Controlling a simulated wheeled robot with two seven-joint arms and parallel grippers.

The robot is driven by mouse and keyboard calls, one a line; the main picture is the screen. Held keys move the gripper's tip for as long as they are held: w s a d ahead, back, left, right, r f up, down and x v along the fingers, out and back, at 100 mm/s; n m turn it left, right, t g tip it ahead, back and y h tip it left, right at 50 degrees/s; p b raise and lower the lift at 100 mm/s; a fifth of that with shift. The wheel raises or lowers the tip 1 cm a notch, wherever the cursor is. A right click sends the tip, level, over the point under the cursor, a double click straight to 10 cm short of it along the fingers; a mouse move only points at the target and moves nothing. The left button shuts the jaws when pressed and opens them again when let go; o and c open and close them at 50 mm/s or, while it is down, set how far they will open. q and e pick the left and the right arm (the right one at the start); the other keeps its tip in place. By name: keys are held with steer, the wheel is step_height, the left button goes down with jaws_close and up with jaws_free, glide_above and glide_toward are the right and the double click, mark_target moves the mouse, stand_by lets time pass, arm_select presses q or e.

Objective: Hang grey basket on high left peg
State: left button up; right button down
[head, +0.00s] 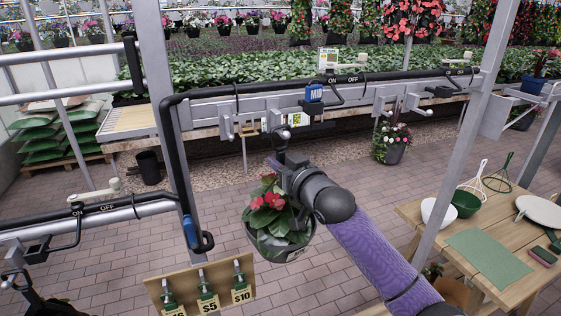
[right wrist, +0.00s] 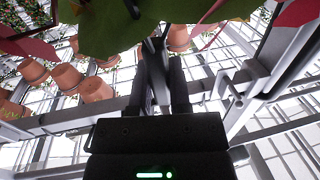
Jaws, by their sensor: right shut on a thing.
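The grey basket (head: 297,248) hangs under my right gripper (head: 283,165) in the head view, with red flowers and green leaves in it. The right gripper is shut on the basket's hanger, and the basket is in the air above the brick floor. In the right wrist view the gripper (right wrist: 160,75) is shut on a thin grey piece, with leaves close above. I cannot tell which peg is the high left one. My left gripper is not in view.
A grey post (head: 165,110) stands left of the basket. A board with price tags (head: 203,288) is below it. A wooden table (head: 470,278) with bowls stands at the right. A potted plant (head: 391,150) hangs from the rail. Brick floor lies open between.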

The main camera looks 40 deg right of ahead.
steer(key=shift+r, duration=0.1)
steer(key=shift+c, duration=2.4)
jaws_free()
